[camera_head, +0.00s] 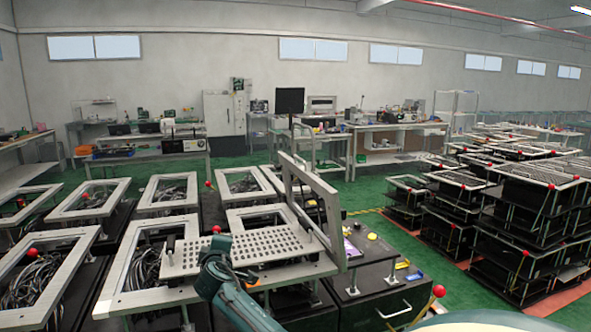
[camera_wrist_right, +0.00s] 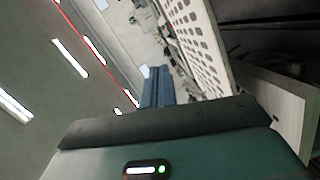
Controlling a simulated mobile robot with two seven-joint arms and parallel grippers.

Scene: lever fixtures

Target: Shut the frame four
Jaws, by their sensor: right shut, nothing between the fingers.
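A light grey rectangular frame (camera_head: 330,195) stands raised and tilted above the fixtures, right of centre in the head view. A perforated plate (camera_head: 255,248) lies roughly level to its left, above a flat frame (camera_head: 130,303). I cannot read any number that marks frame four. My right gripper (camera_head: 216,246) is at the near edge of the perforated plate, partly hidden by my teal wrist. In the right wrist view its blue fingers (camera_wrist_right: 157,86) are together and empty, with the perforated plate (camera_wrist_right: 196,42) beside them. Contact is not clear. My left gripper is not in view.
Flat frames with cables inside (camera_head: 88,199) and red knobs fill the left. A dark cabinet (camera_head: 375,290) with small yellow items stands right of the raised frame. Stacked dark fixtures (camera_head: 530,190) stand at the right. Green floor (camera_head: 400,235) is clear between them.

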